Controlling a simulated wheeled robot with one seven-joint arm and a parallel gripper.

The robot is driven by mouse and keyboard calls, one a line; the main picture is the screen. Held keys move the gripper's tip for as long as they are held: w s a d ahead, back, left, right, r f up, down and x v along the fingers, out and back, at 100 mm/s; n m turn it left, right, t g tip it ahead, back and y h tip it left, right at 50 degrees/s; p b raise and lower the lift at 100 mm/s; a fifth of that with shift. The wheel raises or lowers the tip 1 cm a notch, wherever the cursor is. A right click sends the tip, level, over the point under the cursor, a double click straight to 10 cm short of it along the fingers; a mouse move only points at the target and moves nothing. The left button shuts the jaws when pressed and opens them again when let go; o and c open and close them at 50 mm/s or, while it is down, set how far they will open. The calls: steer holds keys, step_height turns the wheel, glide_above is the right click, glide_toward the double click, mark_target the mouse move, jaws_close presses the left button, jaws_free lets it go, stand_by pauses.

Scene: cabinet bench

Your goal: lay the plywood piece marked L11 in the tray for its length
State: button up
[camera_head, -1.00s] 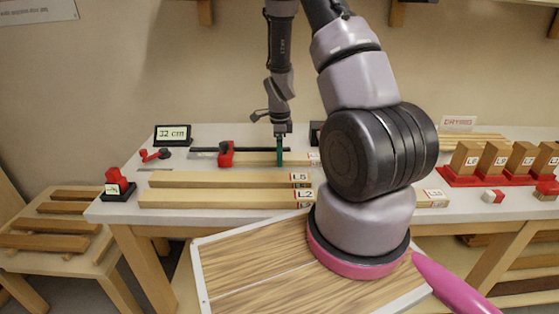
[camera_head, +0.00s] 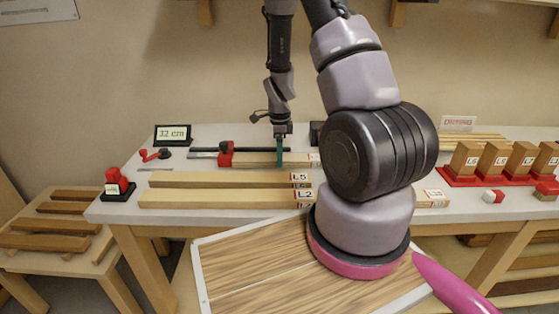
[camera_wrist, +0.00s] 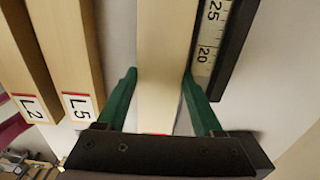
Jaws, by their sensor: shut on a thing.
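My gripper (camera_head: 280,160) has green fingers and is shut on a pale wood strip (camera_head: 262,160) at the back of the bench, beside a black measuring gauge (camera_head: 200,151). In the wrist view the strip (camera_wrist: 163,60) runs between the fingers (camera_wrist: 160,85), alongside a ruler scale (camera_wrist: 208,40) showing 20 and 25. The strip's end label is mostly hidden, so I cannot read its mark. A red block (camera_head: 226,154) on the gauge stands at the strip's left end. I cannot tell which container is the tray for its length.
Strips L5 (camera_head: 220,180) and L2 (camera_head: 215,198) lie in front of the gauge. A display (camera_head: 173,135) appears to read 32 cm. Red-based upright wood blocks (camera_head: 493,160) stand at right. A low table (camera_head: 50,258) at left holds brown strips. My arm hides the bench's middle.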

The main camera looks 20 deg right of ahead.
step_height(320, 180, up, 10)
stand_by(0.8)
